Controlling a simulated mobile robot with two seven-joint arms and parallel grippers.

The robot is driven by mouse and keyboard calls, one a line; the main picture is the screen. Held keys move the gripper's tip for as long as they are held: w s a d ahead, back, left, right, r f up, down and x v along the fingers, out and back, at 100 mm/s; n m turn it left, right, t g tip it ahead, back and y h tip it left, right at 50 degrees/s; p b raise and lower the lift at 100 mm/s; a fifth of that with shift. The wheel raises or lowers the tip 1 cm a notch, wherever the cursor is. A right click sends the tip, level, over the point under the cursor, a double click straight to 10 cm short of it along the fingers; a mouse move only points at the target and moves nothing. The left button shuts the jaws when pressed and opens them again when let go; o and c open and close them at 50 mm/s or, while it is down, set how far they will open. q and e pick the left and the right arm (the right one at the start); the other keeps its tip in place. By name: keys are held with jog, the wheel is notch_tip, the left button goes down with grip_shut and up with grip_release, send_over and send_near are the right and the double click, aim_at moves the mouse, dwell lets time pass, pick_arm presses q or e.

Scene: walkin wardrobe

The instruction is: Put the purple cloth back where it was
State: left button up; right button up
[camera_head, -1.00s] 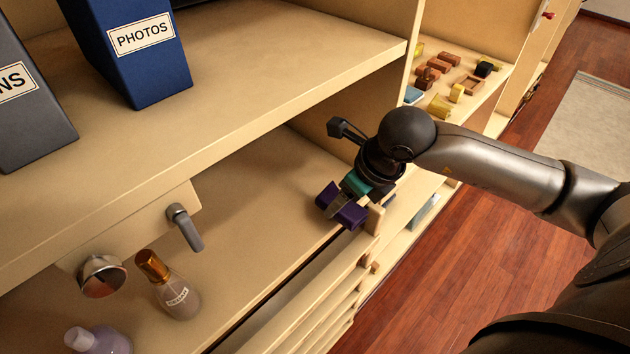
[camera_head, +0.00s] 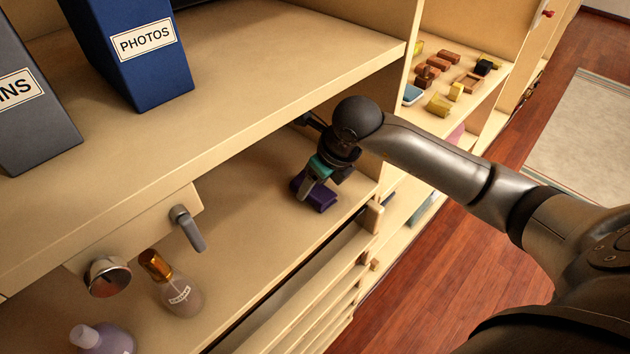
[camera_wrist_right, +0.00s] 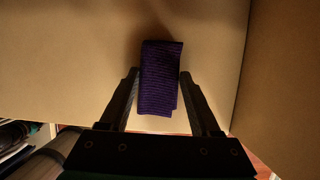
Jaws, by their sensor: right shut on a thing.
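The folded purple cloth (camera_head: 322,201) is in my right gripper (camera_head: 313,190), over the lower shelf board (camera_head: 245,215) near its right end. I cannot tell whether the cloth touches the board. In the right wrist view the cloth (camera_wrist_right: 160,78) stands between the two fingers of my right gripper (camera_wrist_right: 158,80), with the pale board behind it. It has a ribbed knit texture. The fingers are shut on it. My left gripper is not in view.
An upper shelf (camera_head: 250,70) hangs over the board and carries a blue PHOTOS binder (camera_head: 135,50) and a grey binder (camera_head: 30,105). A perfume bottle (camera_head: 178,292) and a lilac bottle (camera_head: 100,340) stand at the left front. An open drawer (camera_head: 300,285) is below the board's front edge.

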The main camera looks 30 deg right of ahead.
jog(key=o, duration=1.2)
jog(key=shift+r, duration=0.1)
jog(key=shift+r, duration=0.25)
jog(key=s+d+b, duration=0.2)
jog(key=s+d, duration=0.2)
jog(key=s, duration=0.7)
jog(key=shift+s+r, duration=0.25)
jog(key=shift+s, duration=0.1)
